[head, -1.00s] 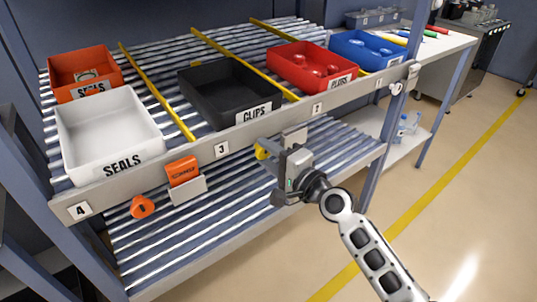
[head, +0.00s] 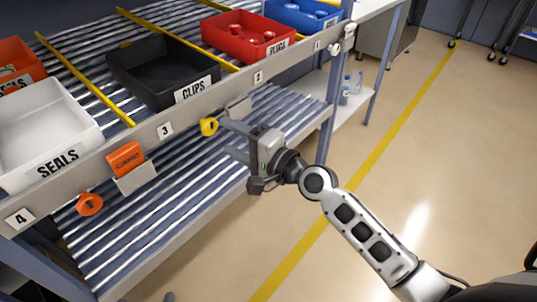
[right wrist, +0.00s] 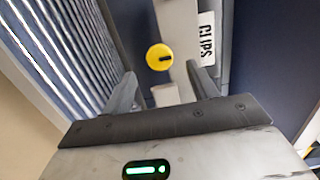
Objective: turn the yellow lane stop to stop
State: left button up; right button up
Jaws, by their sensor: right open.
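The yellow lane stop (head: 209,126) is a round knob on the shelf's front rail, just right of the number 3 label. In the right wrist view the yellow knob (right wrist: 159,57) shows a short black mark running from near its centre to the right. My right gripper (head: 226,137) is open and empty, with its fingers pointing at the rail beside the knob. In the right wrist view the knob appears beyond and between the open fingertips (right wrist: 161,77), apart from both. My left gripper is not in view.
Black CLIPS (head: 150,62), white SEALS (head: 48,112) and red PLUGS (head: 247,32) bins stand above.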

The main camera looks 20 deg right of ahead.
pick_arm(q)
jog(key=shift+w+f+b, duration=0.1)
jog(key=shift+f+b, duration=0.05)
jog(key=shift+b, duration=0.75)
pick_arm(e)
jog(key=v, duration=1)
jog(key=shift+s+f, duration=0.1)
pick_arm(q)
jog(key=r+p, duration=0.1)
jog(key=p, duration=0.2)
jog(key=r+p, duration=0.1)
jog(key=p, duration=0.2)
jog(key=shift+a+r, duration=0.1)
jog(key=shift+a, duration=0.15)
pick_arm(e)
jog(key=s+a+f+n+g+h, duration=0.3)
jog(key=s+f+n+h, duration=0.3)
jog(key=s+f+n, duration=0.6)
jog(key=shift+s+a+n+g, duration=0.15)
jog(key=shift+a+n+g, duration=0.1)
jog(key=shift+n+g, duration=0.45)
